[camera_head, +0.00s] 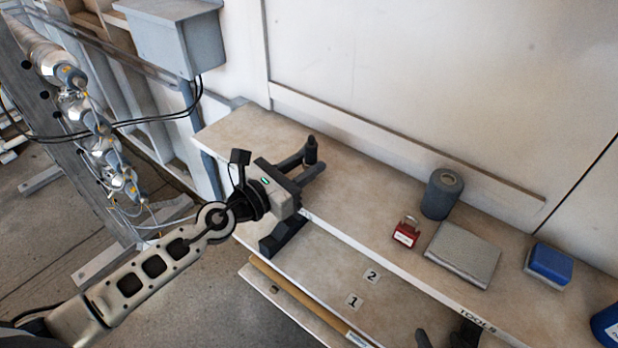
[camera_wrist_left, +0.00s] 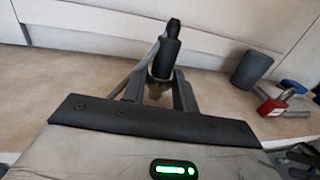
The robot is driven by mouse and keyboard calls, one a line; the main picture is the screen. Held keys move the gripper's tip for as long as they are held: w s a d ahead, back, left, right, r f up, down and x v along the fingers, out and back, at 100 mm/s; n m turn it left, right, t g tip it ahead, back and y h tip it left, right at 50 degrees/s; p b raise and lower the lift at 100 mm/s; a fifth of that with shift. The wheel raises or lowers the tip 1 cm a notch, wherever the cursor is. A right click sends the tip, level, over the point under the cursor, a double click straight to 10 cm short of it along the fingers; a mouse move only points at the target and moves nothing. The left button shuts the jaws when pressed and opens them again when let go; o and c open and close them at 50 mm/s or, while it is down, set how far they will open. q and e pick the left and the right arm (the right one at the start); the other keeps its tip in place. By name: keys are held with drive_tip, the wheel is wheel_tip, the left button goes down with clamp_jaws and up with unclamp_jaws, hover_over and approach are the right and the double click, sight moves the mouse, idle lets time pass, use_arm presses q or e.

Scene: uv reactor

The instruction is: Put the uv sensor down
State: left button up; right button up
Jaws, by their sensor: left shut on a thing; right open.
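The uv sensor (camera_head: 311,150) is a small dark cylinder with a narrower top, held roughly upright over the far left part of the workbench. My left gripper (camera_head: 305,165) is shut on it. In the left wrist view the sensor (camera_wrist_left: 165,58) stands between the fingers, with a brownish lower end partly hidden by them. I cannot tell whether its lower end touches the bench top. My right gripper (camera_head: 445,338) shows only as dark fingertips at the bottom edge of the head view, apart and empty, by the lower shelf.
The workbench (camera_head: 350,205) carries a red padlock (camera_head: 405,232), a dark grey roll (camera_head: 442,194), a folded grey cloth (camera_head: 463,253) and a blue block (camera_head: 549,264). Tags 1 and 2 mark the lower shelf (camera_head: 325,275). The bench between sensor and padlock is clear. A wall stands behind.

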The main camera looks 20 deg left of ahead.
use_arm(q)
drive_tip(key=shift+s+f, duration=0.1)
drive_tip(key=shift+f, duration=0.55)
drive_tip(key=shift+r, duration=0.2)
drive_tip(key=shift+f, duration=0.2)
drive_tip(key=o, duration=1)
drive_tip(key=shift+s+r, duration=0.1)
drive_tip(key=shift+r, duration=0.1)
